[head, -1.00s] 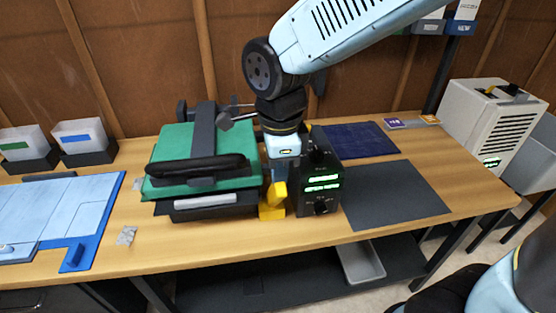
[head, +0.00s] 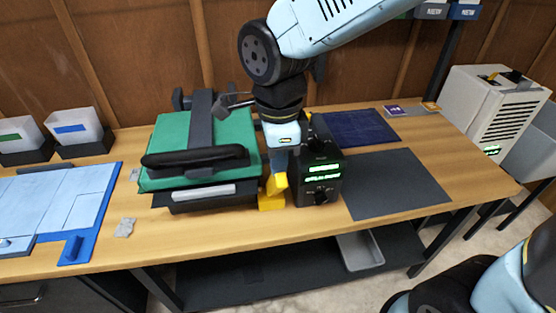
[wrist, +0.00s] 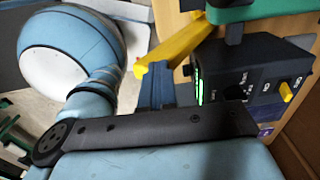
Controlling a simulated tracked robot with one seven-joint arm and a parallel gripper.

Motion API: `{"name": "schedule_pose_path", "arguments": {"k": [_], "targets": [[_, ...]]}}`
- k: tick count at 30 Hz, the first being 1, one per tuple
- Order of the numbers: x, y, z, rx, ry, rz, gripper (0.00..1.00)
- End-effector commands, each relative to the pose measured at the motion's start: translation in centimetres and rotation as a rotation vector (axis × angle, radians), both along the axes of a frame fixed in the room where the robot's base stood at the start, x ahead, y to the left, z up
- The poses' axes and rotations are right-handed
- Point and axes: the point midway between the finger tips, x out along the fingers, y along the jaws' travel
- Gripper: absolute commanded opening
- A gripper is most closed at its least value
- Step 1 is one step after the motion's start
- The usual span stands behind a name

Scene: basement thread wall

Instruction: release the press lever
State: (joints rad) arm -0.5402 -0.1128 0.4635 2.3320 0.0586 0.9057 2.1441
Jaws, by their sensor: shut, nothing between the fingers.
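The press (head: 205,150) stands on the bench left of centre in the head view, with green plates and a black arm and bar across its top. A yellow lever (head: 277,184) rises from a yellow block at the press's right side. It also shows in the wrist view as a slanted yellow bar (wrist: 185,48). My gripper (head: 280,163) points down just above and beside the lever, its fingers shut and empty. In the wrist view the blue fingers (wrist: 155,86) are close to the bar's lower end; I cannot tell whether they touch.
A black control box (head: 318,182) with green displays stands close right of the lever; it also shows in the wrist view (wrist: 250,80). A dark mat (head: 395,185) lies clear to its right. A blue-edged board (head: 75,248) is at left.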

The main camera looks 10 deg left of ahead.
Motion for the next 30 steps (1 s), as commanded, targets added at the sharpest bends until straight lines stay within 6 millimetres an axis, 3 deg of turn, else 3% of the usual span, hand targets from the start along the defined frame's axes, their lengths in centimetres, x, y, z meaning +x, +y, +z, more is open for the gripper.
{"name": "schedule_pose_path", "arguments": {"k": [5,12,18,30], "targets": [[1.8,0.9,2.3,0.014,-0.014,-0.005,0.0],[1.2,0.1,7.1,0.017,-0.018,-0.018,0.0],[0.6,-0.2,10.1,0.016,-0.018,-0.021,0.0],[0.2,-0.4,11.7,0.016,-0.016,-0.021,0.0]]}}
